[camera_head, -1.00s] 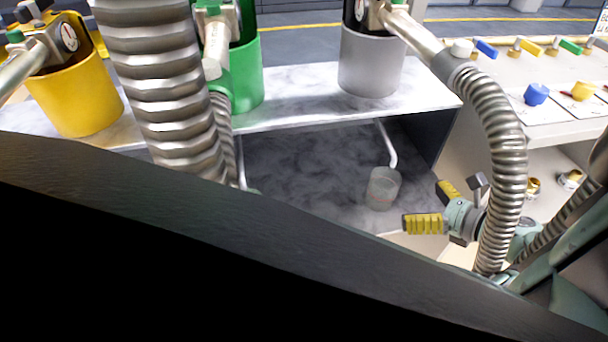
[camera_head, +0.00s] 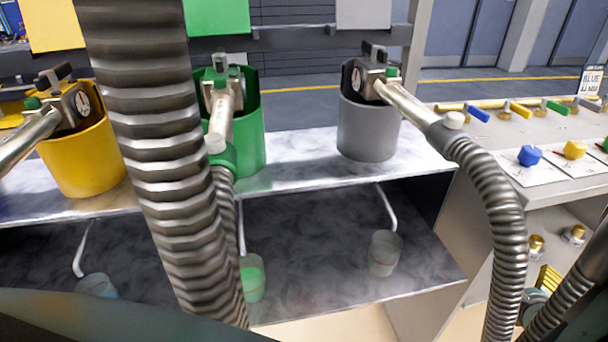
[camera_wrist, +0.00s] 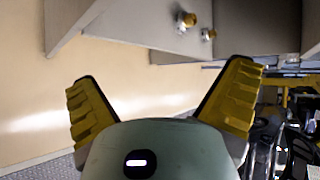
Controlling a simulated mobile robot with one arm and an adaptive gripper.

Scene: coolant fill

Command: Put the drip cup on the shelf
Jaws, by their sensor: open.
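A clear drip cup (camera_head: 383,254) stands upright on the lower dark marbled shelf (camera_head: 320,250), below the end of a white spout. A cup with green content (camera_head: 252,280) and a pale blue cup (camera_head: 97,285) stand further left on the same shelf, both partly hidden. In the head view my gripper (camera_head: 540,292) shows only in part at the lower right, behind a ribbed hose and well apart from the cups. In the wrist view my gripper (camera_wrist: 162,75) is open and empty, its yellow fingers spread. No cup shows there.
The upper marbled shelf (camera_head: 300,152) carries yellow, green and grey containers (camera_head: 368,130) with valves. Ribbed hoses (camera_head: 160,150) cross the front. A panel with coloured knobs (camera_head: 530,156) stands at the right. Brass fittings (camera_wrist: 187,20) show in the wrist view.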

